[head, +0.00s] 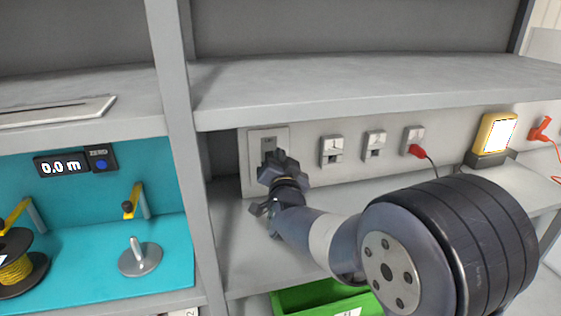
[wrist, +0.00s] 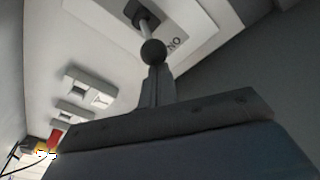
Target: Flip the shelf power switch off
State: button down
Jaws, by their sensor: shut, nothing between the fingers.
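The power switch is a light plate (head: 255,138) on the panel at the back of the shelf bay, left of the sockets. In the wrist view its plate (wrist: 188,18) fills the top, with "ON" printed near the lever's base. A lever with a dark ball knob (wrist: 152,51) sticks out of the plate towards the camera. My gripper (head: 271,158) is in front of the plate and hides its lower part and the lever in the head view. In the wrist view my gripper (wrist: 155,74) is shut and empty, its tips right at the knob; I cannot tell whether they touch.
Sockets (head: 332,150) line the panel to the right, one with a red plug (head: 416,151). A yellow-framed device (head: 496,133) stands further right. The upper shelf (head: 380,85) overhangs my gripper, and a grey post (head: 178,100) stands left. A green bin (head: 300,300) is below.

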jog(key=shift+s+f+t+b, duration=0.2)
jog(key=shift+f+t+b, duration=0.4)
jog(key=shift+b, duration=2.15)
jog(key=f+b, duration=0.1)
jog(key=b, duration=0.3)
jog(key=f+t+b, duration=0.1)
jog(key=b, duration=0.4)
jog(key=shift+s+d+f+m+t, duration=0.15)
jog(key=shift+s+f+m+t, duration=0.05)
jog(key=shift+s+m+t, duration=0.15)
jog(key=v, duration=0.7)
jog(key=shift+s+b, duration=0.25)
jog(key=shift+b, duration=0.1)
jog(key=shift+w, duration=0.1)
